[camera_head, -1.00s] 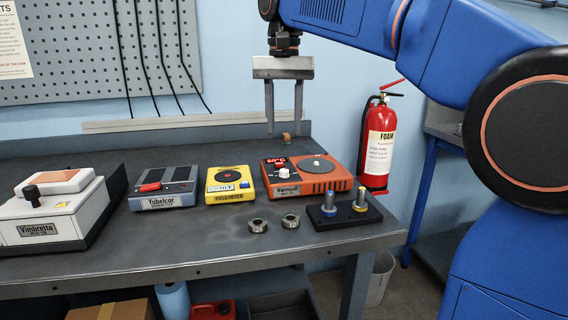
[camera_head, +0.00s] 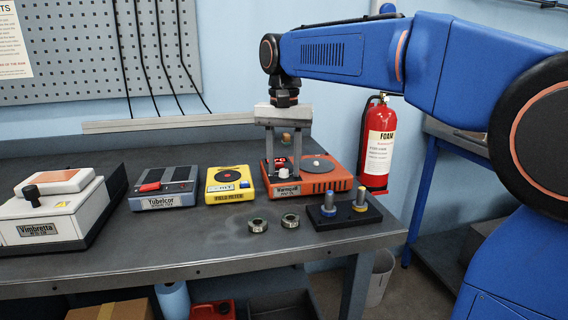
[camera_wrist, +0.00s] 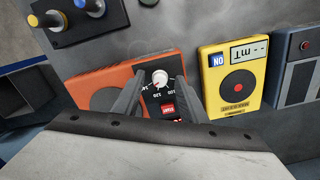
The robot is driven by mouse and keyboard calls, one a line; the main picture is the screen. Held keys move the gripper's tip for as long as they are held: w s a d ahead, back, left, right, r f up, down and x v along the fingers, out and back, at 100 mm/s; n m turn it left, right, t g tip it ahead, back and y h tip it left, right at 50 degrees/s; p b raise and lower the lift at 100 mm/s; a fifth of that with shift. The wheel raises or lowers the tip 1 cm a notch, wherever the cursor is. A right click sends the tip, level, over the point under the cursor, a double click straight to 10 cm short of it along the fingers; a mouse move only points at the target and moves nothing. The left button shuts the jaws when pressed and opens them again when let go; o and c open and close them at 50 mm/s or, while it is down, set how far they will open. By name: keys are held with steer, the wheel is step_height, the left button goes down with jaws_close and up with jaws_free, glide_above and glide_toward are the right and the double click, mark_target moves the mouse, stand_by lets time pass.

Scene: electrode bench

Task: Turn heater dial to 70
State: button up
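The heater is an orange box (camera_head: 322,184) with a round grey plate (camera_head: 318,165) and a white dial (camera_head: 284,172) on its dark panel. In the wrist view the dial (camera_wrist: 160,78) has a red pointer mark and printed numbers around it, and a red display (camera_wrist: 167,109) lies beside it. My gripper (camera_head: 283,176) is open and comes down from above the heater. In the wrist view its two fingers (camera_wrist: 158,84) stand on either side of the dial, with gaps that look clear. Fine contact cannot be told. The display reading is partly hidden by a finger in the head view.
A yellow meter (camera_head: 230,184) stands close left of the heater, then a grey-blue Tubelcor unit (camera_head: 164,188). Two metal rings (camera_head: 258,225) and a black block (camera_head: 345,214) with two electrodes sit in front. A red extinguisher (camera_head: 377,150) stands behind right.

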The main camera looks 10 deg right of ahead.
jaws_close()
steer(key=shift+n, duration=0.5)
steer(key=n, duration=0.5)
steer(key=shift+n, duration=0.4)
steer(key=n, duration=0.9)
steer(key=shift+n, duration=0.4)
steer(key=n, duration=0.3)
steer(key=shift+n, duration=0.4)
steer(key=n, duration=0.6)
steer(key=shift+n, duration=0.4)
